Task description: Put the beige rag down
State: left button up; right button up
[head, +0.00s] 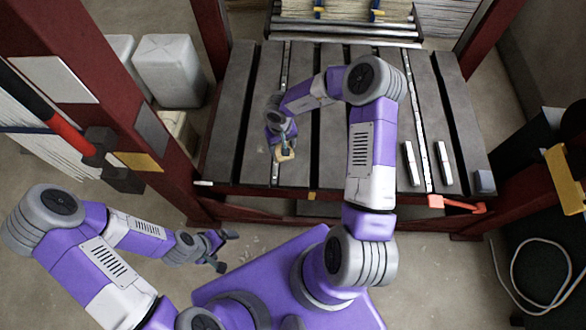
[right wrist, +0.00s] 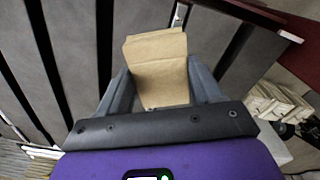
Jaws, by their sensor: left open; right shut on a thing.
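The beige rag (right wrist: 157,62) shows in the right wrist view between the two fingers of my right gripper (right wrist: 158,90), which is shut on it. In the head view the rag (head: 285,155) is a small beige patch at the end of my right gripper (head: 281,145), over the left part of the slatted grey table (head: 237,110). I cannot tell whether the rag touches the slats. My left gripper (head: 224,250) is open and empty, in front of the table and off to its left.
A red post (head: 120,90) stands left of the table. Two pale metal bars (head: 411,163) and an orange-handled tool (head: 455,203) lie on the table's right part. White containers (head: 170,70) stand behind the post. The table's middle slats look bare.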

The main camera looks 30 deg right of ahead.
jog(key=shift+m, duration=0.3)
jog(key=s+d+f, duration=0.1)
jog(key=f, duration=0.2)
jog(key=s+d+f+b, duration=0.1)
jog(key=s+f, duration=0.1)
jog(key=f, duration=0.2)
jog(key=s+d+f, duration=0.1)
jog(key=f, duration=0.3)
jog(key=shift+s+d+f, duration=0.1)
jog(key=shift+s+d, duration=0.05)
jog(key=shift+d, duration=0.25)
notch_tip(320, 180, down, 4)
jog(key=b, duration=0.2)
jog(key=shift+f+b, duration=0.15)
jog(key=shift+b, duration=0.15)
jog(key=o, duration=0.9)
jog(key=shift+o, duration=0.2)
